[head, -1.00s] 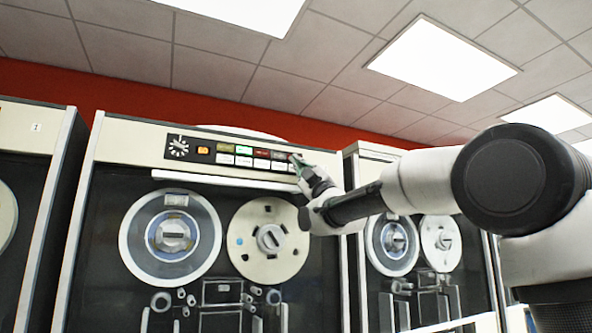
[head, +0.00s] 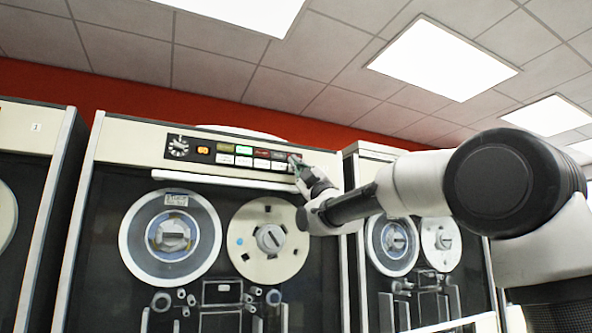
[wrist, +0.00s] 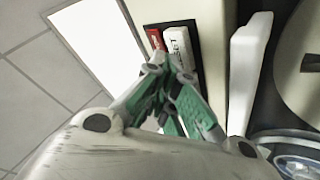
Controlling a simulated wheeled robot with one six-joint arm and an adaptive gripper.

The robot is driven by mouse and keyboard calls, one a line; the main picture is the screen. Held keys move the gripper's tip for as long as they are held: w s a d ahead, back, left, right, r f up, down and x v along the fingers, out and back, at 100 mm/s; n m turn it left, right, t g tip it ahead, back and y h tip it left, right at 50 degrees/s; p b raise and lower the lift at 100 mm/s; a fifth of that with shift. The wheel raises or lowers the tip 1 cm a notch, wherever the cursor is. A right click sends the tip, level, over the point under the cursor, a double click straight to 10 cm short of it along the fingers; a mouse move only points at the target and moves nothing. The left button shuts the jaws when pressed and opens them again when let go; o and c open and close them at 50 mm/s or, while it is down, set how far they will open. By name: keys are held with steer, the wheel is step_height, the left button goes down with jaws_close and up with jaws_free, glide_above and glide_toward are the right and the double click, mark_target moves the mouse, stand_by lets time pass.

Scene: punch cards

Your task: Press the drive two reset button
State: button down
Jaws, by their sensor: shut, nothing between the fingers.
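The middle tape drive has a dark control panel (head: 192,149) with a dial, an orange display, and two rows of buttons. The lower row is white. My gripper (head: 294,162) is at the panel's right end and covers part of it. In the wrist view, my gripper (wrist: 163,68) is shut and empty, its green-sided fingers together. Its tips are at the lower end of a white button (wrist: 178,42), whose visible letters look like "SET". A red button (wrist: 155,39) is beside it. I cannot tell whether the tips touch the white button.
A white ledge (head: 225,180) runs below the panel and shows in the wrist view (wrist: 246,65). Two tape reels (head: 142,247) (head: 250,262) are lower down. Other drives stand at left (head: 32,142) and right (head: 372,157).

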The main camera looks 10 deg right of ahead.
steer(key=shift+w+a, duration=0.1)
steer(key=shift+w, duration=0.35)
stand_by(0.4)
stand_by(0.3)
steer(key=shift+s+d, duration=0.25)
steer(key=shift+s, duration=0.65)
steer(key=s, duration=0.2)
steer(key=s+d, duration=0.1)
steer(key=s, duration=0.1)
steer(key=shift+s+d, duration=0.2)
steer(key=shift+s, duration=0.2)
stand_by(0.4)
